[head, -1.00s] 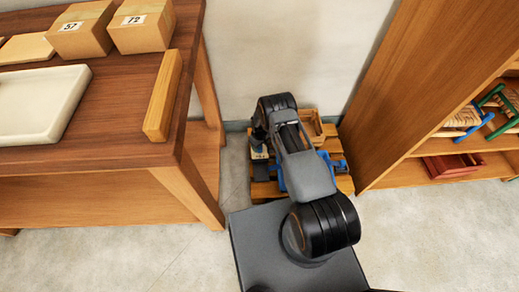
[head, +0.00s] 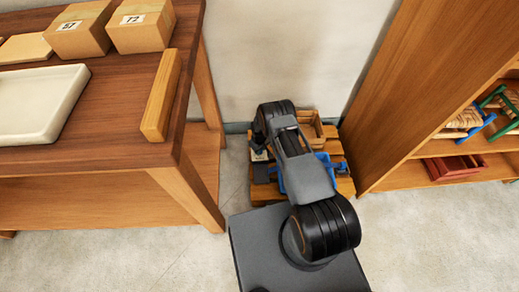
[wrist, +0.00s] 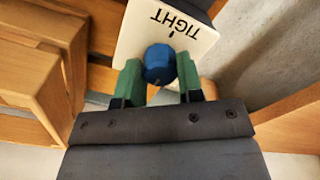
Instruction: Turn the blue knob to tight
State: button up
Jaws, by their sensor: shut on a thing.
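The blue knob (wrist: 159,65) sits in front of a cream plate (wrist: 140,35) printed with the word TIGHT, which appears upside down in the wrist view. A small dark mark is on the plate between the knob and the lettering. My gripper (wrist: 160,80) has its two green fingers on either side of the knob, shut on it. In the head view, my arm reaches down to the low wooden stand (head: 343,184) by the wall. My arm hides the knob there, and a bit of the plate (head: 259,155) shows.
A workbench (head: 130,110) with boxes and a pale tray (head: 40,103) stands at the left. A wooden shelf unit (head: 420,80) with small chairs stands at the right. Blue parts (head: 328,162) show on the stand beside my arm. The wall is close behind.

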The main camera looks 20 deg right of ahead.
jog(key=shift+c, duration=1.3)
